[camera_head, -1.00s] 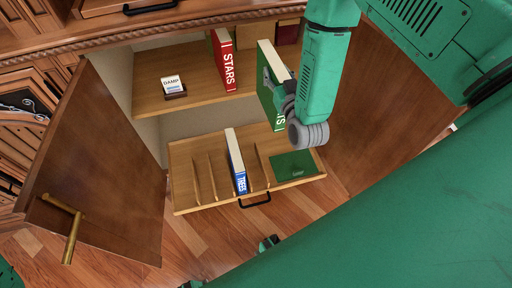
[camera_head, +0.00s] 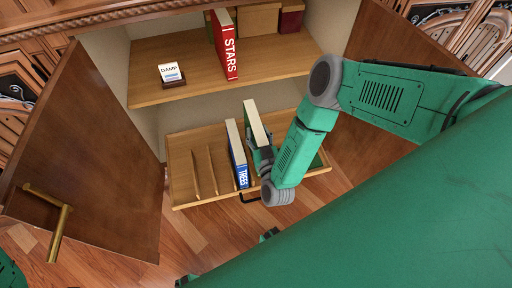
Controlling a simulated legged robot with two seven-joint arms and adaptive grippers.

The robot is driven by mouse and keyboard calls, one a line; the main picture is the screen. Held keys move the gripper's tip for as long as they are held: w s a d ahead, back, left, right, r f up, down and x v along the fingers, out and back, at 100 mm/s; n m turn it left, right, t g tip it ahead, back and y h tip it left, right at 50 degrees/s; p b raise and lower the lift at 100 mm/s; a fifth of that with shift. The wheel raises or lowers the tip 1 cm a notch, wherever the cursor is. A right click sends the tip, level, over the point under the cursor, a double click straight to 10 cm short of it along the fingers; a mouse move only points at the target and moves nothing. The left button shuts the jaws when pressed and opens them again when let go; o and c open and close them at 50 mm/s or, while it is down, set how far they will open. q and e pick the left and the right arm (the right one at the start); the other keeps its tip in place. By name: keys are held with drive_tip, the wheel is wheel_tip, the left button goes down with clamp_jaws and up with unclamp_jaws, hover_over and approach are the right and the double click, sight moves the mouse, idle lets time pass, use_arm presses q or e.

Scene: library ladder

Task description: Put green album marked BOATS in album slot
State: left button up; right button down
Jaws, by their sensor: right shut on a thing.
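The green album (camera_head: 256,122) is upright, with its cream page edge facing up. My right gripper (camera_head: 262,157) is shut on it near its front end. The gripper and arm hide its spine, so the BOATS marking does not show. The album is at the pull-out tray (camera_head: 181,172), just right of the blue TREES album (camera_head: 237,158), which stands between the dividers. I cannot tell whether the green album's lower edge is inside a slot or just above it.
The red STARS album (camera_head: 225,45) stands on the shelf (camera_head: 205,85) above, with a small DAMP sign (camera_head: 171,74) to its left. Empty slots lie left of the TREES album. Open cabinet doors flank the tray at left (camera_head: 95,150) and right (camera_head: 385,55).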

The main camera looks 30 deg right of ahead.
wheel_tip(320, 180, down, 8)
drive_tip(key=b, duration=0.3)
drive_tip(key=shift+b, duration=0.3)
drive_tip(key=c, duration=1.1)
unclamp_jaws()
drive_tip(key=shift+p+v, duration=2.3)
drive_tip(key=shift+v, duration=3.7)
